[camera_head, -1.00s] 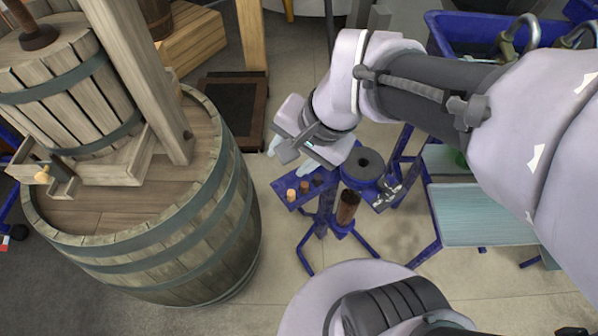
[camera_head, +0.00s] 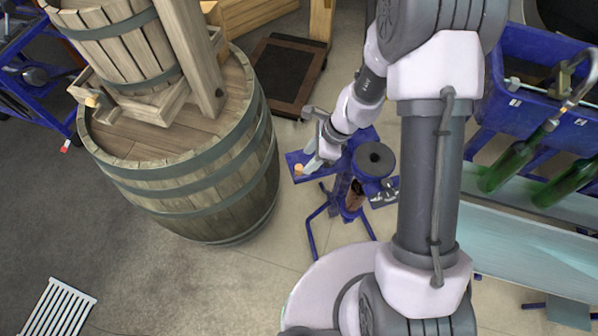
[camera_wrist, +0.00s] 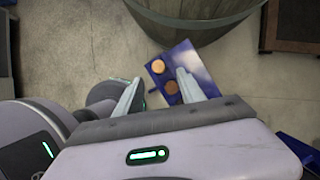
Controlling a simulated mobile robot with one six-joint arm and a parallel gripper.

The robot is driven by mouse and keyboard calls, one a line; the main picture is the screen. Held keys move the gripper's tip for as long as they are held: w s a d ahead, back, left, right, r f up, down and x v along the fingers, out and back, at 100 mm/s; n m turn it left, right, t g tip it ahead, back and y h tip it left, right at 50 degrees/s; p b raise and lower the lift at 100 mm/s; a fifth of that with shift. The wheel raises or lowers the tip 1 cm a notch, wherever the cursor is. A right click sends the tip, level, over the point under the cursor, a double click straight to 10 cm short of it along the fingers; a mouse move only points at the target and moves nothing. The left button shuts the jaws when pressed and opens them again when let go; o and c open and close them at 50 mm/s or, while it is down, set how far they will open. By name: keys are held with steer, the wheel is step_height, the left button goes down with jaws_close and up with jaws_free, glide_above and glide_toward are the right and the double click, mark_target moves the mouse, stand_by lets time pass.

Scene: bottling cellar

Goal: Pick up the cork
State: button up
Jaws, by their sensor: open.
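A small light tan cork (camera_head: 299,169) stands on the left end of a blue plate (camera_head: 292,158) on a blue stand. In the wrist view the blue plate (camera_wrist: 203,79) carries two round tops, a lighter orange one (camera_wrist: 158,66) and a browner one (camera_wrist: 171,87). The lighter one looks like the cork; the browner one's kind is unclear. My gripper (camera_head: 314,164) is close to the cork's right in the head view. In the wrist view its pale fingers (camera_wrist: 159,77) are open and empty, with both tops seen between or just beyond them. Contact cannot be told.
The stand also bears a dark round disc (camera_head: 374,159) and a brown cylinder (camera_head: 355,195) close to my gripper. A large wooden barrel (camera_head: 215,185) stands to the left. Green bottles (camera_head: 510,165) lie by a blue tub (camera_head: 540,100) at right. Floor at lower left is mostly clear.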

mark_target(294, 173)
steer(key=b+x, duration=0.1)
steer(key=x, duration=0.1)
steer(key=b+x, duration=0.1)
steer(key=x, duration=0.2)
steer(key=shift+a, duration=0.4)
steer(key=shift+r, duration=0.1)
jaws_close()
